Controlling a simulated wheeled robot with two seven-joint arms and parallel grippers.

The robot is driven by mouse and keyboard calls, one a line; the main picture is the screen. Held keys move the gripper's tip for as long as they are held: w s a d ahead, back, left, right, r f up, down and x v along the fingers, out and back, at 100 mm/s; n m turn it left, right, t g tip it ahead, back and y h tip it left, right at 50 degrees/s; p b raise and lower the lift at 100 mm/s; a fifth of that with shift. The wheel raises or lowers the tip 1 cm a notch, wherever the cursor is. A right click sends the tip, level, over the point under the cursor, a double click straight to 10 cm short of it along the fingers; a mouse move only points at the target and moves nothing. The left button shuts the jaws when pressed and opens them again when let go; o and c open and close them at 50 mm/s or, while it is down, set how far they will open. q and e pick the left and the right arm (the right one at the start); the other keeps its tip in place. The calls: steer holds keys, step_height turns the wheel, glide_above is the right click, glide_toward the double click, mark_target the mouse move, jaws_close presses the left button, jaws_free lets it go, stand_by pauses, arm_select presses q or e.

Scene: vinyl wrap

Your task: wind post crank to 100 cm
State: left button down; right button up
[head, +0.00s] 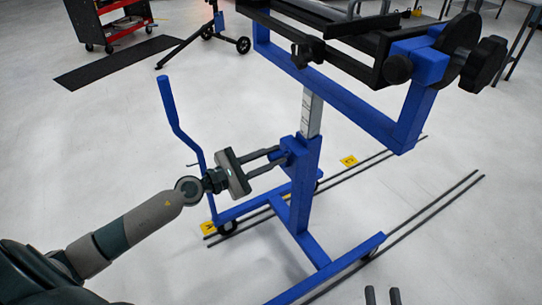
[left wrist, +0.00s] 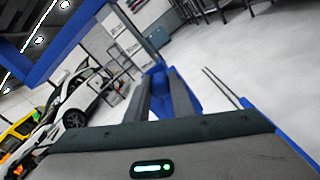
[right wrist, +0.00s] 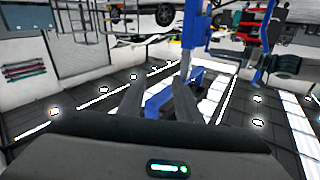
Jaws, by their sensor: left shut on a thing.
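The blue post (head: 302,185) stands upright on a blue wheeled base, with a pale scaled inner tube (head: 311,115) rising out of its top. The scale's numbers are too small to read. My left gripper (head: 283,155) reaches the post's upper left side and is shut on the blue post crank (head: 290,145), which its fingers partly hide. In the left wrist view the blue crank part (left wrist: 157,76) shows between the fingertips. My right gripper (head: 383,296) is at the bottom edge of the head view; its fingers are apart and empty in the right wrist view (right wrist: 158,88).
A blue and black frame (head: 350,95) with black knobs sits on top of the post, overhanging right. A bent blue bar (head: 170,105) stands left of my left gripper. Dark rails (head: 430,215) run along the pale floor. A red tool cart (head: 110,20) stands far back left.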

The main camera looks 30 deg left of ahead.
arm_select(q)
steer(key=shift+s+d+f, duration=0.15)
steer(key=shift+f, duration=0.1)
steer(key=c, duration=1.6)
jaws_free()
steer(key=shift+o, duration=0.3)
steer(key=shift+r, duration=0.1)
steer(key=shift+a, duration=0.25)
steer(key=shift+s+a, duration=0.1)
steer(key=shift+s, duration=0.1)
steer(key=b+v, duration=0.4)
steer(key=v, duration=1.2)
steer(key=shift+s+b, duration=0.35)
steer(key=shift+b, duration=0.05)
arm_select(e)
steer(key=s+d+r+t+y, duration=0.2)
steer(key=r+t, duration=0.6)
steer(key=r, duration=0.5)
steer(key=shift+s+t, duration=0.4)
steer(key=shift+s, duration=0.3)
